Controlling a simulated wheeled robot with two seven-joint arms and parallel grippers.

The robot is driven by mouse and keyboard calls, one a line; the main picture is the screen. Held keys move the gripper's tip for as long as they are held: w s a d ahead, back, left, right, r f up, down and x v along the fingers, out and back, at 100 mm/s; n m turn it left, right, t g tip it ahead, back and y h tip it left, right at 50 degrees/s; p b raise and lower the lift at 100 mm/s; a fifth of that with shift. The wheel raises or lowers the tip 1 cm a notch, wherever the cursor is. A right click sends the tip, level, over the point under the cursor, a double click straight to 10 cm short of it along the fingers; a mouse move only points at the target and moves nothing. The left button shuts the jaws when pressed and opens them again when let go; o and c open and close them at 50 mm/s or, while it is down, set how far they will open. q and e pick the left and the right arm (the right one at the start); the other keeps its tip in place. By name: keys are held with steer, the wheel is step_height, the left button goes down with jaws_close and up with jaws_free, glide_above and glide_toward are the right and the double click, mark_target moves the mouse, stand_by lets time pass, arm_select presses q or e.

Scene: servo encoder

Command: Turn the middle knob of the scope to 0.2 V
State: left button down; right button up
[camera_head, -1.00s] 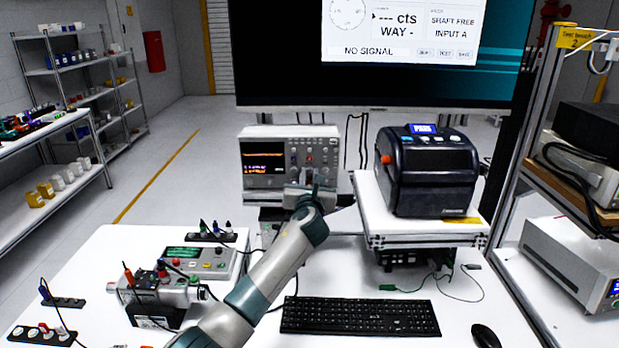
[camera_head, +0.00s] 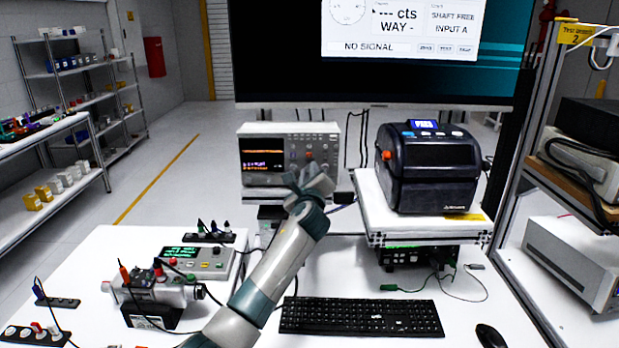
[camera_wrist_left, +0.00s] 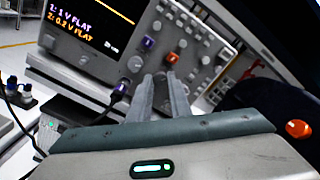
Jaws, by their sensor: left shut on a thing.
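The scope (camera_head: 290,129) stands on a shelf below the monitor, its lit screen on the left and knobs on the right. In the left wrist view, its screen (camera_wrist_left: 92,20) reads "1: 1 V FLAT" and "2: 0.2 V FLAT". My left gripper (camera_head: 307,172) is at the lower part of the knob panel, rolled to one side. In the left wrist view, my left gripper's fingers (camera_wrist_left: 167,77) are close together against the panel, just below a purple-marked part (camera_wrist_left: 148,43) and an orange-marked part (camera_wrist_left: 172,57). The gripped knob is mostly hidden between the fingertips. My right gripper is not in view.
A dark label printer (camera_head: 430,168) with an orange button stands on a white platform right of the scope. A keyboard (camera_head: 360,317) and mouse (camera_head: 490,336) lie in front. Meters, an encoder rig (camera_head: 150,295) and cables occupy the left table. The monitor (camera_head: 370,75) hangs above.

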arm_select(q)
steer(key=shift+f+n, duration=0.1)
steer(key=shift+n, duration=0.5)
steer(key=c, duration=1.9)
jaws_free()
steer(key=shift+s, duration=0.15)
steer(key=s+b, duration=0.4)
steer(key=s, duration=1.3)
steer(key=shift+s+b, duration=0.1)
steer(key=shift+b, duration=0.2)
